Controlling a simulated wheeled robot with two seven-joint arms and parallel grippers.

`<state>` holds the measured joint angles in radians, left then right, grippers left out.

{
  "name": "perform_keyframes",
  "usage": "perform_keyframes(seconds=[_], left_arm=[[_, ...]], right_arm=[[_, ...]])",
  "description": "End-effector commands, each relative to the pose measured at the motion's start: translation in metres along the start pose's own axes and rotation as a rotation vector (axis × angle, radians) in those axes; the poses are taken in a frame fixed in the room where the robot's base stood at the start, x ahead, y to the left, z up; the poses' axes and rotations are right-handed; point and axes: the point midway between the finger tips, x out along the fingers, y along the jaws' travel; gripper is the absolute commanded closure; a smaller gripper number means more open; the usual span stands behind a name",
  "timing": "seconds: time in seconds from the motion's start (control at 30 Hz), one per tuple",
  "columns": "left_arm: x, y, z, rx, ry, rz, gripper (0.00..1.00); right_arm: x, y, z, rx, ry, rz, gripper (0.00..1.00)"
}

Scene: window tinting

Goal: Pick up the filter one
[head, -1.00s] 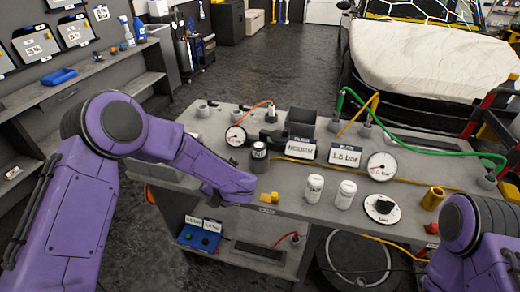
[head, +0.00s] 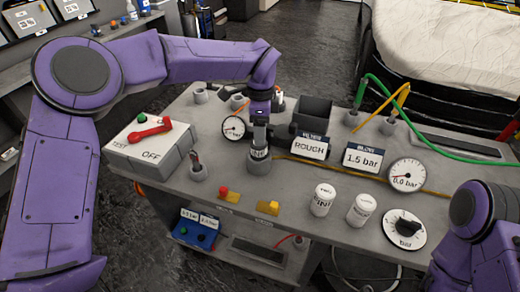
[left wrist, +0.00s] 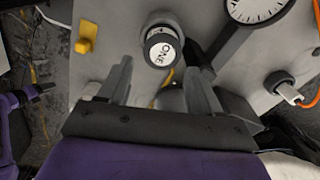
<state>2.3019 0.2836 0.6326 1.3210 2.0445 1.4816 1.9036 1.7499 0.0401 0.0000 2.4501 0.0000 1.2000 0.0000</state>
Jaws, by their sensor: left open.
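The filter marked ONE (left wrist: 162,47) is a short dark canister with a white top label. It stands upright on the grey bench, and in the head view the filter (head: 259,163) is directly below my left gripper (head: 260,122). In the left wrist view my left gripper (left wrist: 160,78) has its two fingers apart with nothing held between them; the filter shows just past the fingertips. Whether the fingers touch it I cannot tell. My right arm shows at the lower right of the head view, but its gripper is out of the picture.
Two white jars, one (head: 323,199) and another (head: 362,209), stand right of the filter. A white switch box (head: 150,146) is at the left. A gauge (head: 234,128), dark bin (head: 313,115), sign cards and hoses crowd the rear. A yellow block (head: 268,207) lies in front.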

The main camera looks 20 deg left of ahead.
Motion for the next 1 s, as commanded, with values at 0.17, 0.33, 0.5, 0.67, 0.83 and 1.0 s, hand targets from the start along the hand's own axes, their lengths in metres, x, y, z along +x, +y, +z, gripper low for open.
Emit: perform_keyframes(seconds=[0.17, 0.33, 0.5, 0.67, 0.83, 1.0], left_arm=[[0.021, 0.000, 0.000, 0.005, -0.002, 0.001, 0.36], [0.046, -0.003, 0.007, 0.005, -0.006, 0.002, 0.36], [0.072, -0.004, 0.008, 0.003, -0.004, -0.001, 0.36], [0.076, -0.004, 0.009, 0.003, -0.003, -0.003, 0.36], [0.076, -0.004, 0.008, 0.004, -0.003, -0.003, 0.72], [0.075, -0.004, 0.008, 0.004, -0.003, -0.003, 0.80]], right_arm=[[-0.010, 0.001, -0.004, 0.000, 0.000, 0.000, 0.57], [-0.032, 0.003, -0.013, 0.000, 0.000, 0.000, 0.57], [-0.036, 0.003, -0.015, 0.000, 0.000, 0.000, 0.57], [-0.034, 0.003, -0.014, 0.000, 0.000, 0.000, 0.57], [-0.034, 0.003, -0.014, 0.000, 0.000, 0.000, 0.57], [-0.034, 0.003, -0.014, 0.000, 0.000, 0.000, 0.57]])
